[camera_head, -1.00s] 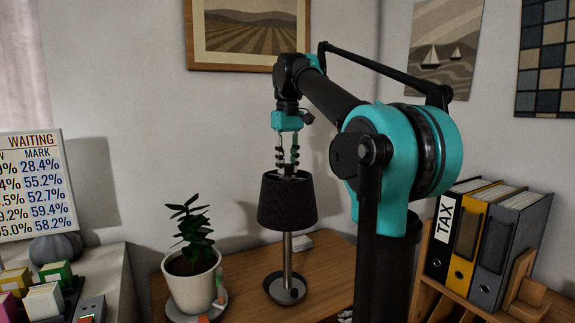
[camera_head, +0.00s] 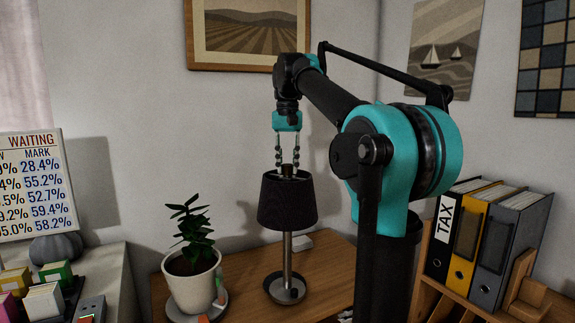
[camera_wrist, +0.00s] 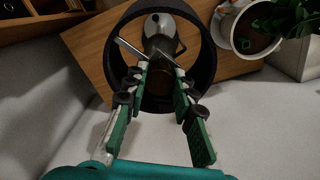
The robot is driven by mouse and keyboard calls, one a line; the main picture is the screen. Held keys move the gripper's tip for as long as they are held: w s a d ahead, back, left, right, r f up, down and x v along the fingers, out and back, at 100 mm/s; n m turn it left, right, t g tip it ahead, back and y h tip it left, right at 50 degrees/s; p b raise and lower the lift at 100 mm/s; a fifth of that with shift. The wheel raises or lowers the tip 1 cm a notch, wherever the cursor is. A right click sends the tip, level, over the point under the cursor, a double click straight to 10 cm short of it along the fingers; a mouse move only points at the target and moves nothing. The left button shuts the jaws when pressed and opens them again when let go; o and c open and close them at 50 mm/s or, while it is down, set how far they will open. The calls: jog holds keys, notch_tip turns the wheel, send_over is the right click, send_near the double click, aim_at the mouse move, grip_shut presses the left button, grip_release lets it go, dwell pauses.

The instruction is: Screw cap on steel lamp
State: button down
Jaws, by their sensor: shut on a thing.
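The steel lamp stands upright on the wooden desk, with a steel pole (camera_head: 288,256), a round base (camera_head: 279,290) and a dark shade (camera_head: 287,205). My gripper (camera_head: 287,173) points straight down over the open top of the shade. It is shut on a small dark brownish cap (camera_head: 287,170) at the lamp's top centre. In the wrist view, the cap (camera_wrist: 162,84) sits between the fingertips of my gripper (camera_wrist: 163,78), inside the shade's ring (camera_wrist: 207,58). The threads and the cap's seating are hidden, so I cannot tell how far it is on.
A potted plant (camera_head: 193,285) stands left of the lamp on the desk (camera_head: 327,272). Binders (camera_head: 490,240) stand in a wooden rack at the right. A board of figures (camera_head: 35,185) is at the left.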

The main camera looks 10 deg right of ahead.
dwell(0.3)
jog(key=m, duration=0.4)
dwell(0.4)
jog(key=shift+m, duration=2.2)
jog(key=m, duration=0.4)
